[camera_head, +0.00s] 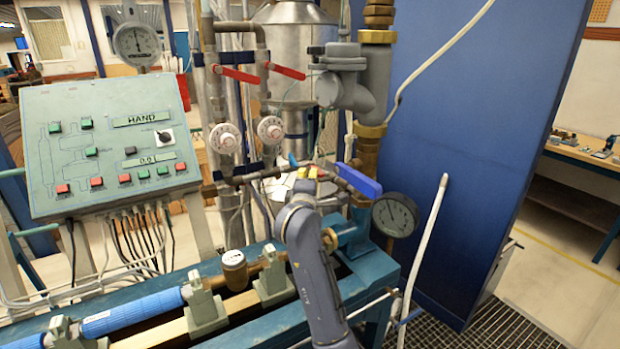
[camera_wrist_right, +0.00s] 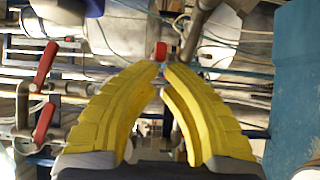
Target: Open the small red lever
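Two red levers sit on the pipes in the head view, the left one (camera_head: 238,75) and the right one (camera_head: 287,71). Two red levers also show at the left of the wrist view, one upper (camera_wrist_right: 45,62) and one lower (camera_wrist_right: 43,122). A small red piece (camera_wrist_right: 160,50), which looks like a lever end, lies just beyond my right fingertips. My right gripper (camera_head: 308,172) is at the lower pipe by the blue lever (camera_head: 358,180). Its yellow fingers (camera_wrist_right: 162,70) curve inward with a narrow gap. Contact with the red piece cannot be told. My left gripper is out of view.
A control panel (camera_head: 110,145) stands at the left. Two white dials (camera_head: 270,130) are above my right gripper. A pressure gauge (camera_head: 395,215) and a white hose (camera_head: 425,240) are close on its right. A blue wall panel (camera_head: 480,130) stands behind them.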

